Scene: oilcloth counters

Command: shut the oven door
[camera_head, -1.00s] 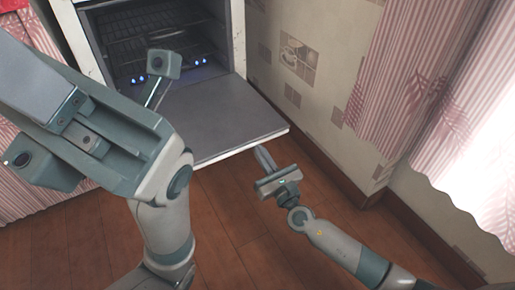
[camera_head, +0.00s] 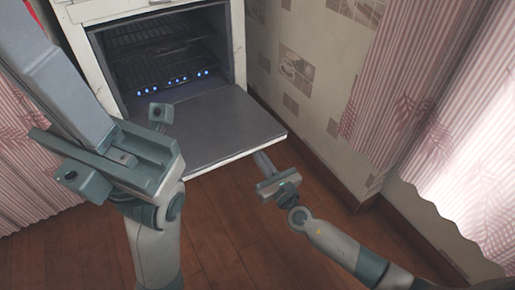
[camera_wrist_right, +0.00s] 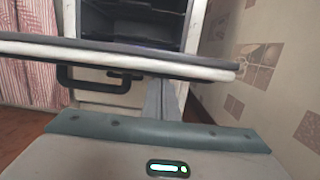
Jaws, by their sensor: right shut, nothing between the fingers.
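The white oven (camera_head: 110,70) stands at the back with its cavity in view. Its door (camera_head: 225,125) hangs open, lowered to about flat; in the right wrist view the door (camera_wrist_right: 130,56) shows edge-on, with a dark handle (camera_wrist_right: 95,86) below it. My right gripper (camera_head: 262,158) is shut and empty, just below and in front of the door's right front corner. In the wrist view its fingers (camera_wrist_right: 160,98) point up under the door edge; I cannot tell whether they touch.
Oven racks (camera_head: 150,45) and small blue lights show inside the cavity. A tiled wall (camera_head: 300,75) runs close along the right, with a pink curtain (camera_head: 400,80). Another pink curtain (camera_head: 35,185) hangs at left. The wooden floor (camera_head: 235,225) in front is clear.

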